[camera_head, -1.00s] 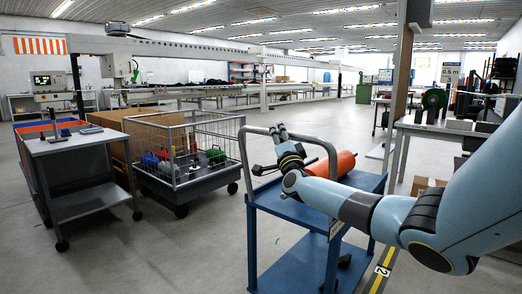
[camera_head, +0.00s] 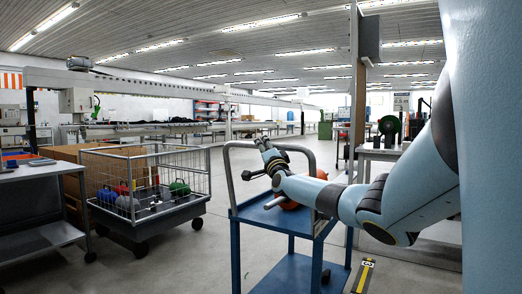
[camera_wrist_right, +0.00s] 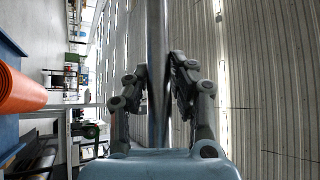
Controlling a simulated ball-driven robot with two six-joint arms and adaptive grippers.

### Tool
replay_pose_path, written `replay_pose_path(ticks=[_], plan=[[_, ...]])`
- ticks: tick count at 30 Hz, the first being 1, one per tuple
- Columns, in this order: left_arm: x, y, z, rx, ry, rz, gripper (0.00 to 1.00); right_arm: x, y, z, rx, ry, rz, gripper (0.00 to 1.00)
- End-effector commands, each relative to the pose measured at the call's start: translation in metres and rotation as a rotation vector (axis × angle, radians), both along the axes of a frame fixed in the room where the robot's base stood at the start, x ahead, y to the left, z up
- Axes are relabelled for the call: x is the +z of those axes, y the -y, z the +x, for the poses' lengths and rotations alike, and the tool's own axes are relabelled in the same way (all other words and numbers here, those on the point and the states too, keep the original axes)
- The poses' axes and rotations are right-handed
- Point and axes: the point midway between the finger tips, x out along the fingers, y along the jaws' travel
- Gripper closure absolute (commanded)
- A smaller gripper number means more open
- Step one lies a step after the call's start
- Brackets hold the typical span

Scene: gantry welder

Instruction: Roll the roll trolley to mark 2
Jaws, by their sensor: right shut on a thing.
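The roll trolley (camera_head: 279,214) is a blue two-shelf cart with a grey tubular handle, standing in front of me slightly right of the middle. An orange roll (camera_head: 290,206) lies on its top shelf, partly hidden by my right arm; it also shows at the left of the right wrist view (camera_wrist_right: 18,92). My right gripper (camera_head: 262,160) is at the trolley's handle. In the right wrist view its fingers (camera_wrist_right: 158,82) are closed around the grey handle bar. Mark 2 (camera_head: 368,265) is a yellow floor strip with a number label, just right of the trolley's base. My left gripper is out of view.
A wire-mesh cart (camera_head: 150,190) with coloured items stands left of the trolley, with floor between them. A grey table (camera_head: 35,205) is at the far left. A workbench (camera_head: 383,151) stands behind to the right. Open floor lies behind the trolley.

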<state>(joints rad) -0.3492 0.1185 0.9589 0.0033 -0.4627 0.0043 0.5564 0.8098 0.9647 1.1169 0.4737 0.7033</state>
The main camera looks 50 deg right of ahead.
Motion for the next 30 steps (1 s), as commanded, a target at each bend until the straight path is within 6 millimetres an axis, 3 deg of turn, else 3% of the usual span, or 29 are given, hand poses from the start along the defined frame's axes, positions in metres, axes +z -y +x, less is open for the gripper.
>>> replay_pose_path(ticks=[9,10,15,24,30], plan=[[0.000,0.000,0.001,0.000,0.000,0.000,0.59,-0.004,0.001,-0.001,-0.002,-0.010,0.001,1.00],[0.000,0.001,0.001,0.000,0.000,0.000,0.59,-0.004,0.001,-0.001,-0.002,-0.010,0.001,0.75],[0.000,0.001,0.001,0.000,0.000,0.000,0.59,-0.003,0.001,0.000,-0.001,-0.007,0.002,0.54],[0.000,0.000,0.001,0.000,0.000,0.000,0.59,-0.002,0.000,-0.001,0.000,-0.003,0.000,0.54],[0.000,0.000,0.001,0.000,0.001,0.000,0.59,-0.010,-0.011,-0.016,0.002,-0.006,-0.003,0.54]])
